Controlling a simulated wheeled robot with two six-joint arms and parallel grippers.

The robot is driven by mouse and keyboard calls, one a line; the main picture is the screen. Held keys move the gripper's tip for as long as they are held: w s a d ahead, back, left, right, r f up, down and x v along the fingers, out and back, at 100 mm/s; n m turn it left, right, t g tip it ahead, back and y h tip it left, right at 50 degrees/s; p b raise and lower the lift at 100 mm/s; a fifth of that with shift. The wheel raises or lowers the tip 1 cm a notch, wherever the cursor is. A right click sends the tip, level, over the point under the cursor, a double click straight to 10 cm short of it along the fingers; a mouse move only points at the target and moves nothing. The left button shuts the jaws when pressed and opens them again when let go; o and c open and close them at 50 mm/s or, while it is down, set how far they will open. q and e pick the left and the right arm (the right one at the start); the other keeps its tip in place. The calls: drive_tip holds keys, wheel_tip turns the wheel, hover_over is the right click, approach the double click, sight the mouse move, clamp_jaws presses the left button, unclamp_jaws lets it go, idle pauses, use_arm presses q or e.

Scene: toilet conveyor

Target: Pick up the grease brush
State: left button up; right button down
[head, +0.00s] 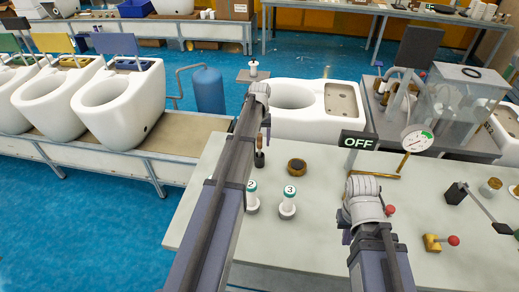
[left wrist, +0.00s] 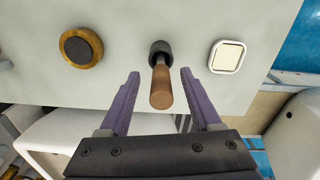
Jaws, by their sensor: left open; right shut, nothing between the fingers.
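The grease brush has a brown wooden handle (left wrist: 161,88) standing in a small black holder (left wrist: 160,48). In the left wrist view, my left gripper (left wrist: 160,76) is open, with one purple finger on each side of the handle and a gap to both. The bristles are hidden in the holder. My right gripper (head: 348,234) is shut and empty over the table's right part, mostly hidden by its wrist and arm.
A brown round pot (head: 297,166) and white bottles marked 2 and 3 (head: 288,203) stand near the brush. A white square dish (left wrist: 227,56) lies on its other side. An OFF sign (head: 358,142), a gauge (head: 417,139) and a white toilet (head: 290,122) are further away.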

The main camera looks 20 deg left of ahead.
sight(260, 148)
use_arm(q)
wheel_tip(260, 148, down, 4)
drive_tip(key=b, duration=0.3)
drive_tip(key=shift+w+a+f+b, duration=0.1)
drive_tip(key=shift+f+b, duration=0.15)
drive_tip(key=shift+b, duration=0.15)
drive_tip(key=shift+r, duration=0.1)
clamp_jaws()
